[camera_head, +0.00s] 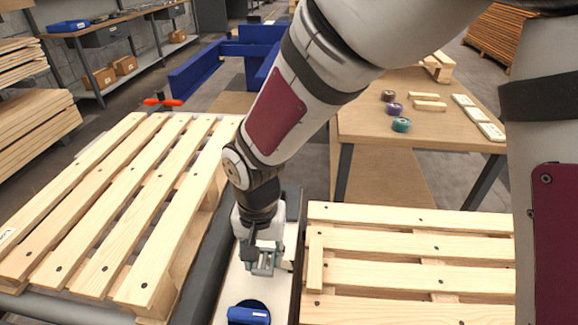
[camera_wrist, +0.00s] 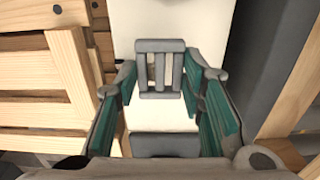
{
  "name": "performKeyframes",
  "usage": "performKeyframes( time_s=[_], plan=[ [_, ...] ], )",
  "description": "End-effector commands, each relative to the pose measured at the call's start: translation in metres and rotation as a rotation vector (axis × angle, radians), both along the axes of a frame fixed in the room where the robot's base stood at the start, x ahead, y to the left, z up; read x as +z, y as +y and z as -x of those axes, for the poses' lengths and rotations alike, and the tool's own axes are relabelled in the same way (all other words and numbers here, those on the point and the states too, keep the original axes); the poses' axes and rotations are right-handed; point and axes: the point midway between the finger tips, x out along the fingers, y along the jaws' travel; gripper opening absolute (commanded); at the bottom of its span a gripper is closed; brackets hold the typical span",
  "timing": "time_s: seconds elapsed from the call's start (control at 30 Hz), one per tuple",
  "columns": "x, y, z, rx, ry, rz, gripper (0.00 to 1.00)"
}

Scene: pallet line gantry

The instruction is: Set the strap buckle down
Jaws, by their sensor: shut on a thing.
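The strap buckle (camera_wrist: 161,46) is a grey slotted metal frame. In the wrist view it sits between the two green-padded fingertips of my gripper (camera_wrist: 160,78), which is shut on it. In the head view my gripper (camera_head: 262,248) points down over a narrow white surface (camera_head: 233,284) between two pallets, and the grey buckle (camera_head: 263,268) shows at its tips. The white surface also fills the middle of the wrist view (camera_wrist: 160,18) behind the buckle. I cannot tell whether the buckle touches it.
A wooden pallet (camera_head: 125,205) lies on the left and another (camera_head: 410,265) on the right. A blue item (camera_head: 248,315) is on the white surface's near end. A wooden table (camera_head: 365,130) behind holds several small rolls and wood pieces.

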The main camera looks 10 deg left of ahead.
Motion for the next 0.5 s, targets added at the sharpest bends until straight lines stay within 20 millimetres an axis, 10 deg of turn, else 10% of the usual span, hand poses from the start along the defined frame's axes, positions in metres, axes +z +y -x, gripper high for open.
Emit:
performKeyframes(
  time_s=[0.5],
  plan=[
    [-0.031, 0.019, -0.023, 0.002, 0.002, 0.001, 0.07]
  ],
)
